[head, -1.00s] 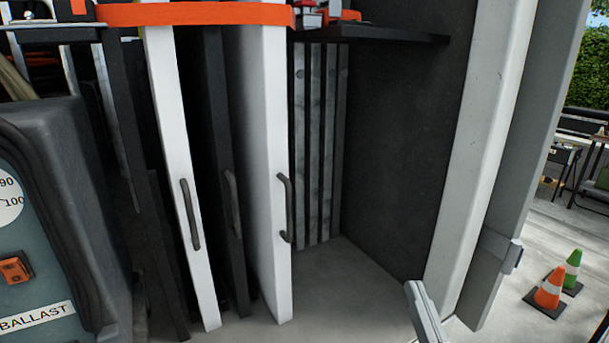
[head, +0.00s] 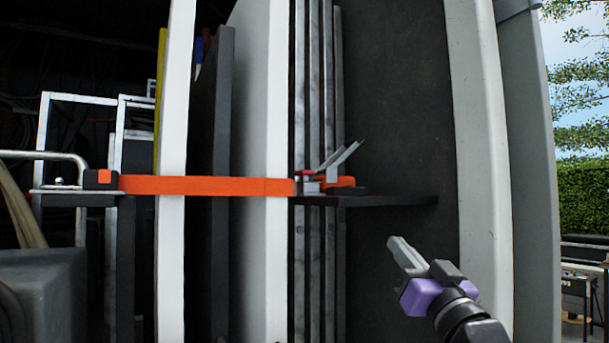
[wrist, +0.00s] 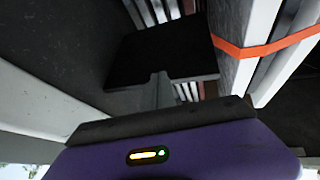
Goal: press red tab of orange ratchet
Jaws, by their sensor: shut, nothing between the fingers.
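The orange ratchet (head: 346,182) sits on a dark shelf (head: 400,201) at the right end of an orange strap (head: 215,186). Its grey lever (head: 342,160) stands raised, pointing up and right. A small red tab (head: 305,173) shows at its left side. My gripper (head: 393,242) is shut and empty, below and right of the ratchet and apart from it, pointing up and left. In the wrist view the gripper's fingers (wrist: 158,92) overlap the dark shelf (wrist: 165,45), and the strap (wrist: 262,50) is at the right; the ratchet cannot be made out there.
The strap crosses tall white panels (head: 265,120) and a dark panel (head: 215,140) on the left. A dark wall (head: 400,90) stands behind the shelf, with a pale door post (head: 480,120) right of it. Open space lies below the shelf around my gripper.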

